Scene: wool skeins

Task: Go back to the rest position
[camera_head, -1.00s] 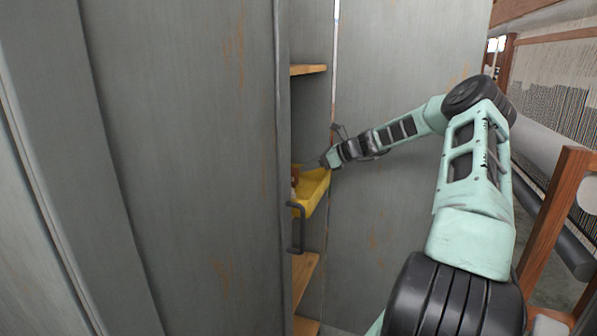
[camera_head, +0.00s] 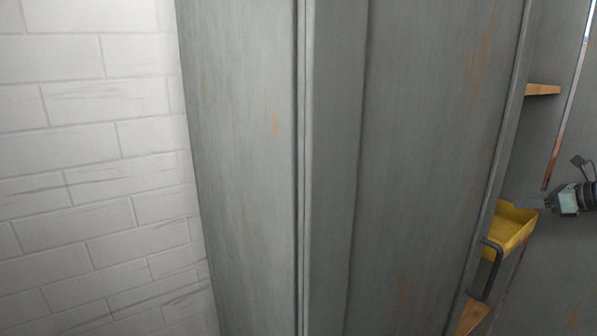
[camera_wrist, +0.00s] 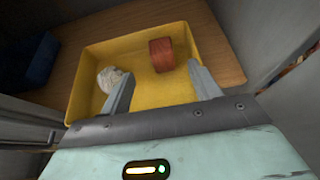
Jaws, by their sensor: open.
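My gripper (camera_head: 541,203) is at the right of the head view, beside a yellow tray (camera_head: 507,232) inside a grey cabinet. In the wrist view my gripper (camera_wrist: 162,84) is open, with its two fingers apart over the near part of the yellow tray (camera_wrist: 117,49). A reddish-brown skein (camera_wrist: 161,55) lies in the tray beyond the fingers. A whitish skein (camera_wrist: 112,79) lies at the tray's left side, close to the left finger. Nothing shows between the fingertips. Most of my arm is outside the head view.
The tray rests on a wooden shelf (camera_wrist: 218,52). A dark blue object (camera_wrist: 40,57) is on the shelf's left. The cabinet's grey door (camera_head: 432,150) with a dark handle (camera_head: 487,270) stands left of the opening. A white brick wall (camera_head: 95,160) is at far left.

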